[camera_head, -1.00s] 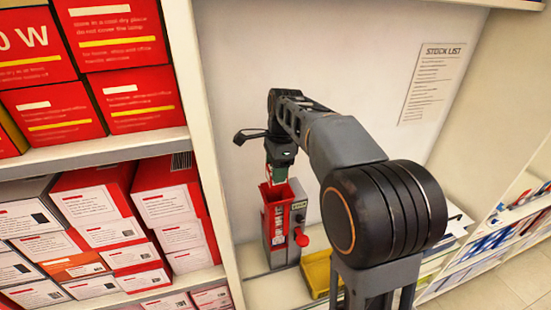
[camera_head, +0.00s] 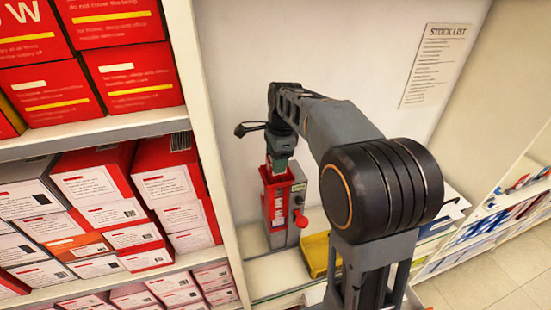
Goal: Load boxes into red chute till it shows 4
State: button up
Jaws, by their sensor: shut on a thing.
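The red chute (camera_head: 278,208) stands upright on the shelf in front of the white back panel. It has a grey side housing with a red knob (camera_head: 301,220) on its right. A small label or display (camera_head: 298,187) sits on the housing, too small to read. My gripper (camera_head: 279,160) points down at the chute's open top.
A yellow tray (camera_head: 317,255) sits right of the chute, partly behind my arm. Red and white cartons (camera_head: 110,210) fill the left shelves, beside a cream upright post (camera_head: 214,130). A stock list (camera_head: 436,66) hangs on the back panel. Papers lie at the right.

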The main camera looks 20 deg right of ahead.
jog(key=shift+f+b, duration=1.45)
jog(key=shift+f, duration=0.7)
jog(key=o, duration=0.8)
jog(key=shift+r, duration=0.1)
jog(key=shift+o, duration=1)
notch_tip(320, 180, up, 3)
jog(key=p, duration=0.3)
jog(key=shift+r, duration=2.45)
jog(key=shift+s, duration=0.1)
